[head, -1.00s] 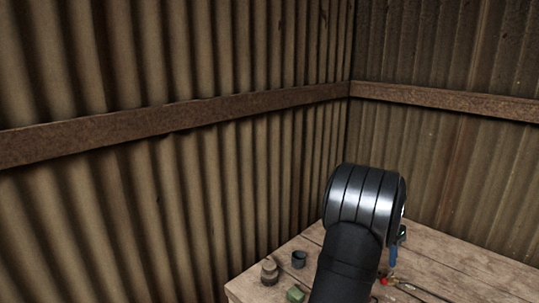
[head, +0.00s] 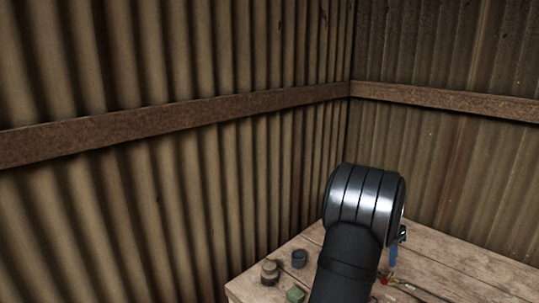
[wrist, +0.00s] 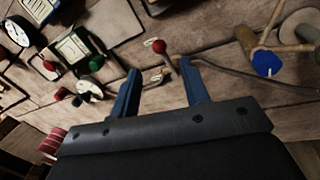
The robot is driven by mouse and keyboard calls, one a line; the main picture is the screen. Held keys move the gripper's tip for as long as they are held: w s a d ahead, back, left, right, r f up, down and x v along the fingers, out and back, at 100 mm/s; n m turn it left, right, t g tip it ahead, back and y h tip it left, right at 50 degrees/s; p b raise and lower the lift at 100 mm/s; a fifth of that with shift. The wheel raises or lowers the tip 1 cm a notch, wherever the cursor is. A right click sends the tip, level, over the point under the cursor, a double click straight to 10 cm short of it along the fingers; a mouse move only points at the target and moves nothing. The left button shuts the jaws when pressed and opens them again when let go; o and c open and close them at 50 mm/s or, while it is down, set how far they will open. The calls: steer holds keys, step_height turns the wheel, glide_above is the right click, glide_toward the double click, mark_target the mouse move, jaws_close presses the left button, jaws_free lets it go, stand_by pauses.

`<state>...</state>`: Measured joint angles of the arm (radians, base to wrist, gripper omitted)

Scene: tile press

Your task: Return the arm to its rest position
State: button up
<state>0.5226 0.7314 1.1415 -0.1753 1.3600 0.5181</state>
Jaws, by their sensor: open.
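My gripper (wrist: 160,66) is open in the wrist view, with its two blue fingers spread apart and nothing between them. It hangs above the wooden table (wrist: 215,30), with a red ball knob (wrist: 159,46) just beyond the fingertips. In the head view my arm is raised and bent over the table, and a blue finger of my gripper (head: 393,257) shows at the right of the arm. The rest of the gripper is hidden behind the arm there.
A round gauge (wrist: 17,33) and several small parts lie at the left of the wrist view. A blue knob (wrist: 267,63) is at the right. The head view shows a dark cup (head: 299,258), a brown jar (head: 270,272), a green block (head: 295,294) and corrugated walls (head: 220,70) behind.

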mark_target(388, 277)
steer(key=f, duration=0.4)
steer(key=s+f, duration=0.1)
steer(key=f, duration=0.2)
steer(key=shift+s+d, duration=0.1)
steer(key=shift+d, duration=0.3)
steer(key=shift+s+d+f, duration=0.1)
steer(key=shift+f, duration=0.15)
steer(key=shift+s+d+n, duration=0.35)
steer(key=shift+d+n, duration=0.05)
steer(key=shift+n, duration=0.7)
